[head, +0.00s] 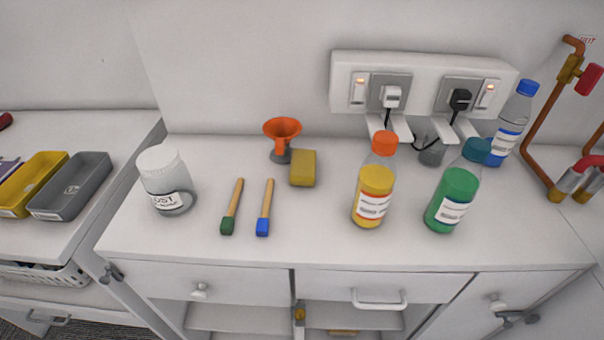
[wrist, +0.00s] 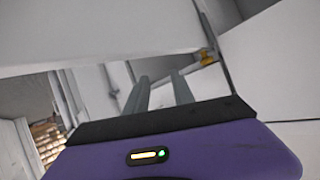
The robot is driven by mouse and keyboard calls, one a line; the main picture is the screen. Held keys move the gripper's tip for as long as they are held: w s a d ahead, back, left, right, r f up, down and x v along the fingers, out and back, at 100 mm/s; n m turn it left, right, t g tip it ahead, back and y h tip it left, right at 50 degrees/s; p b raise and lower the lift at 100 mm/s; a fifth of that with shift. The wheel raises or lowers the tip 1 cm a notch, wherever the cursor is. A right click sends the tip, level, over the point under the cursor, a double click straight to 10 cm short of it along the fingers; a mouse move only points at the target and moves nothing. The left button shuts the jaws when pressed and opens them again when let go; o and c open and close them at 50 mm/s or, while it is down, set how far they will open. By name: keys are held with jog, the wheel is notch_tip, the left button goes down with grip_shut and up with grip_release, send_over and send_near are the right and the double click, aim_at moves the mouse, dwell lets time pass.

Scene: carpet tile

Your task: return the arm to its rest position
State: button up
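My gripper (wrist: 161,82) shows only in the wrist view. Its two grey fingers stand apart with nothing between them, beyond a black edge and a purple housing with a small lit indicator. Pale panels and edges lie around the fingers, and I cannot tell how close they are. No part of the arm shows in the head view, so its overall pose is hidden.
A white counter (head: 310,245) holds a white-lidded jar (head: 162,180), two brushes (head: 265,208), an orange funnel (head: 282,128), a sponge (head: 302,168), a yellow bottle (head: 374,190), a green bottle (head: 455,195) and a blue-capped bottle (head: 513,125). Copper pipes (head: 540,125) stand at right.

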jog(key=s+d+r+n+t+y, duration=0.1)
jog(key=s+d+r, duration=0.1)
jog(key=s+d, duration=1.1)
jog(key=d+r+n+t+y, duration=0.2)
jog(key=d+r+n+y, duration=0.1)
jog(key=r, duration=0.3)
jog(key=s+d+r+n+t+y, duration=0.1)
jog(key=d+r+n+t+y, duration=0.1)
jog(key=r+n, duration=0.4)
jog(key=shift+d+r+y, duration=0.2)
jog(key=shift+d+y, duration=0.55)
jog(key=shift+y, duration=0.25)
